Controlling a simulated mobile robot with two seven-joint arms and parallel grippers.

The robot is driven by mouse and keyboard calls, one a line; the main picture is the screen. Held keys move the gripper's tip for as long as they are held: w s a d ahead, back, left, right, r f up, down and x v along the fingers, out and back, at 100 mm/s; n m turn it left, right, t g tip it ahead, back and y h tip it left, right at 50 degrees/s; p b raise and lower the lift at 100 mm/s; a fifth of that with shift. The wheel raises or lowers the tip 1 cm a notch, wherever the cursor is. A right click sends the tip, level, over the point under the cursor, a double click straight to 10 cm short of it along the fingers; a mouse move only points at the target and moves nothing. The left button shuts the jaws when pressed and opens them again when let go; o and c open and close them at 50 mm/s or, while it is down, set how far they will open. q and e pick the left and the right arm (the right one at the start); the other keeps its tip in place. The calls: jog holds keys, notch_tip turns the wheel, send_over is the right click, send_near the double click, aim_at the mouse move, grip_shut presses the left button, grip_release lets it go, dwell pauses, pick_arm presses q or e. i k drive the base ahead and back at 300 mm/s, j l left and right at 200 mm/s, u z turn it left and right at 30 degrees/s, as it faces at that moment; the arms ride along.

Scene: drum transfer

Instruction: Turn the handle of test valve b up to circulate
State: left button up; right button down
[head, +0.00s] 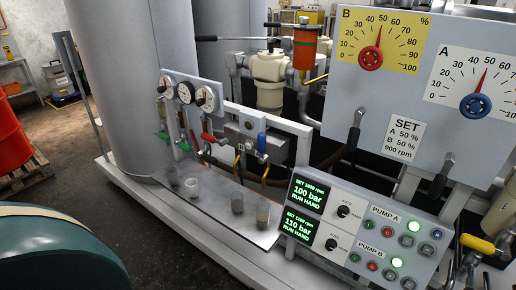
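A small valve panel stands at the middle of the head view. A red valve handle (208,138) sticks out on its left side, slanting, and a blue valve handle (262,142) stands about upright on its right side. I cannot read a label that tells which is test valve b, though the B dial elsewhere has a red knob. The word circulate is not legible on the panel. Neither of my grippers is in view.
Several small cups (237,203) stand on the grey tray (220,225) below the valves. A pump control box (345,232) stands front right, below the A and B dial panel (346,80). Round gauges (185,93) sit behind left. A dark green rounded object (60,255) fills the lower left.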

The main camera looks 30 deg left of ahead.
aim_at(211, 139)
jog(key=i+j+u, duration=0.2)
jog(key=i, duration=0.15)
jog(key=i+j+u, duration=0.2)
jog(key=i, duration=0.2)
jog(key=i+j+u, duration=0.2)
jog(key=i, duration=0.2)
jog(key=k+l, duration=0.05)
jog(key=l, duration=0.05)
